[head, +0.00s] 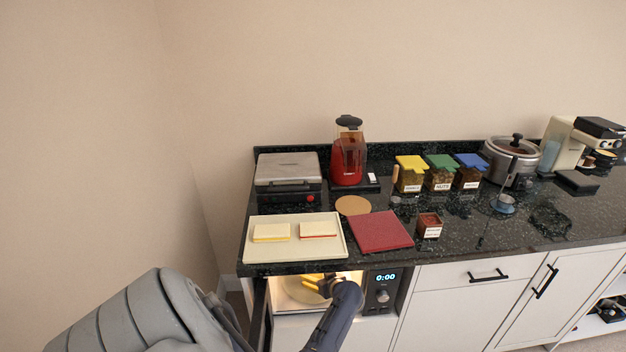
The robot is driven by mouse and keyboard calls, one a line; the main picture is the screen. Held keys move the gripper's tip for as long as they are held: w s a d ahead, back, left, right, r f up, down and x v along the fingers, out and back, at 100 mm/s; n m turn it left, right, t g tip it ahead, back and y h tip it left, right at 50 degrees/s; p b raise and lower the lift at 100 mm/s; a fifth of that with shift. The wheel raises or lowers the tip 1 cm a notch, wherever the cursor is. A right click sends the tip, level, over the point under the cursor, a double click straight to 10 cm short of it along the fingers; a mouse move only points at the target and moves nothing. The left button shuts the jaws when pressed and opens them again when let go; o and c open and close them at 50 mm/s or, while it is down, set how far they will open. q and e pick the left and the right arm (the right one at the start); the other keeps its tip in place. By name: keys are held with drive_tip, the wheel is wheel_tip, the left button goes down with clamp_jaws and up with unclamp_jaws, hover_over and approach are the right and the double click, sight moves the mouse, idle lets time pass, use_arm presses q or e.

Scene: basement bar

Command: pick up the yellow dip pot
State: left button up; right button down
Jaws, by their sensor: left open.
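My left gripper (318,284) is at the mouth of the lit microwave (381,297) under the counter, its fingers pointing left into the cavity. It is open. Small yellow patches show at its fingertips, over a pale round plate (291,288) inside. I cannot tell whether these patches are the yellow dip pot or parts of the fingers, and I cannot make out the pot clearly anywhere else. My wrist and the counter edge hide part of the cavity. My right gripper is not in view.
The microwave door (261,314) stands open at the left. Above, the counter overhang carries a cream tray (338,240) with two sandwich-like items, a red board (381,231), a small brown labelled box (429,225), a grill press (287,170) and a red blender (348,158).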

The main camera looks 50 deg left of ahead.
use_arm(q)
drive_tip(key=shift+x, duration=2.35)
drive_tip(key=shift+c, duration=0.3)
drive_tip(key=c, duration=1.3)
drive_tip(key=shift+c, duration=1.1)
drive_tip(key=shift+r, duration=0.1)
drive_tip(key=shift+r, duration=0.1)
